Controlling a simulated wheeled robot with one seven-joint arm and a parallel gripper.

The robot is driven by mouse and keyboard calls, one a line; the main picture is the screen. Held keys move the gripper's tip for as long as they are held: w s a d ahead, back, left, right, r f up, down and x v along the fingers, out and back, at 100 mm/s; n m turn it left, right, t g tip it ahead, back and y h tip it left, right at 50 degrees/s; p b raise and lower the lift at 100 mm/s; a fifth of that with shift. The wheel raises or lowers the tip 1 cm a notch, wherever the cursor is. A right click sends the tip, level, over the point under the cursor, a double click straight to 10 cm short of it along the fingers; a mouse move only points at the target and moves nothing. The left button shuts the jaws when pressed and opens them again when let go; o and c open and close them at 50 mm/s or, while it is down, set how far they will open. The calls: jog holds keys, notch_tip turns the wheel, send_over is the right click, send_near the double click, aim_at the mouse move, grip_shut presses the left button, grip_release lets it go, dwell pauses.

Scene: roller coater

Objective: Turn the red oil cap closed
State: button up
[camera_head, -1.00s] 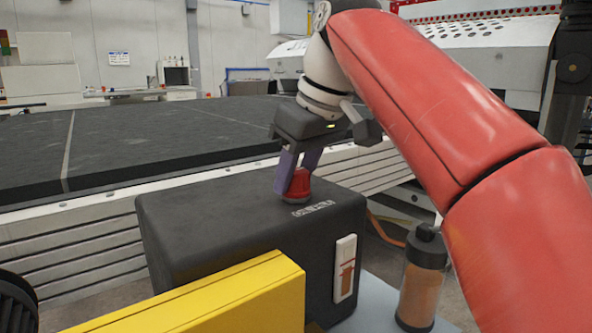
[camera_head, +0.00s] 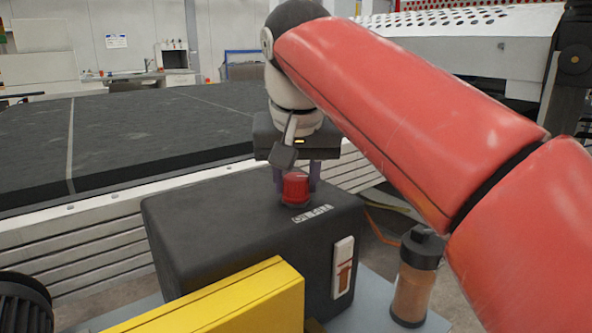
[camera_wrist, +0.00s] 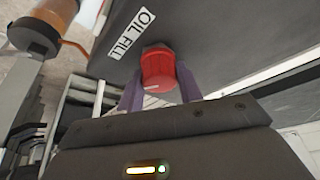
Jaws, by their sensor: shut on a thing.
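The red oil cap (camera_head: 295,189) sits upright on top of a dark grey box (camera_head: 215,215), beside a white label. In the wrist view my gripper (camera_wrist: 160,88) has one finger at each side of the cap. The far sides of the fingertips are partly hidden by the cap.
A yellow block (camera_head: 225,305) stands in front of the box. A bottle with a black lid (camera_head: 417,280) stands to its right, below my red arm. A wide dark machine bed (camera_head: 120,140) lies behind. The box top left of the cap is clear.

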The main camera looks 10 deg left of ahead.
jog(key=m+h, duration=0.2)
jog(key=m, duration=0.3)
jog(key=shift+m, duration=0.3)
jog(key=m+h, duration=0.1)
jog(key=m, duration=0.1)
jog(key=m+h, duration=0.1)
jog(key=m, duration=0.2)
jog(key=shift+g, duration=0.3)
jog(key=shift+m, duration=0.3)
jog(key=o, duration=1)
